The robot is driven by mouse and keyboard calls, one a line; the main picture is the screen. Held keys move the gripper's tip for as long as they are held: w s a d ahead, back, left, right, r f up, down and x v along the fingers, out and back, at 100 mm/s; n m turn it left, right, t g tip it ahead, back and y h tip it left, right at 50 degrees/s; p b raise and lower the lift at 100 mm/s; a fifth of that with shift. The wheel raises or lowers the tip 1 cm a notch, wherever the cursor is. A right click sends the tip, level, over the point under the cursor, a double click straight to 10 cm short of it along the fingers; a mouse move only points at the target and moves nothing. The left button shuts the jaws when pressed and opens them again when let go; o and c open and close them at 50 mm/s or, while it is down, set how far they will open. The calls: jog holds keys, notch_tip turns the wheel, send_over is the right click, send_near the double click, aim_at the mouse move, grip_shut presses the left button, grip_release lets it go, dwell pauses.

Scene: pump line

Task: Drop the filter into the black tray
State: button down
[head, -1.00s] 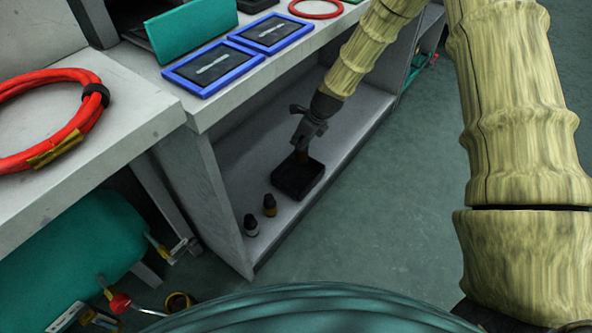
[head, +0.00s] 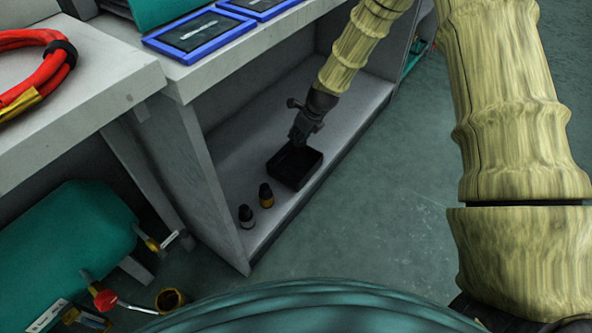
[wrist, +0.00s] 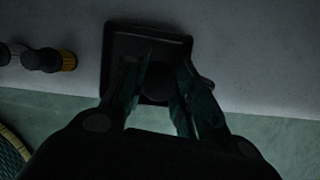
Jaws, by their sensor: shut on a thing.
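The black tray (head: 299,181) lies on the low shelf under the bench; it also shows in the wrist view (wrist: 113,42). My gripper (head: 298,140) points down just over the tray. In the wrist view its two fingers (wrist: 160,72) close around a dark round thing, which I take to be the filter (wrist: 158,84). The filter is over or inside the tray's outline. It is very dark there, and I cannot tell whether it touches the tray floor. In the head view the filter is not distinguishable.
Two small bottles, one dark-capped (head: 246,216) and one amber (head: 266,195), stand on the shelf left of the tray. The shelf's side panel (head: 205,185) and the bench top (head: 235,65) enclose the space. The shelf front is open to the floor.

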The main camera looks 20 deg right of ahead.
jog(key=shift+f+b, duration=0.3)
jog(key=shift+f, duration=0.1)
jog(key=c, duration=1.1)
grip_release()
jog(key=shift+o, duration=0.2)
jog(key=v, duration=1.2)
jog(key=shift+d, duration=0.1)
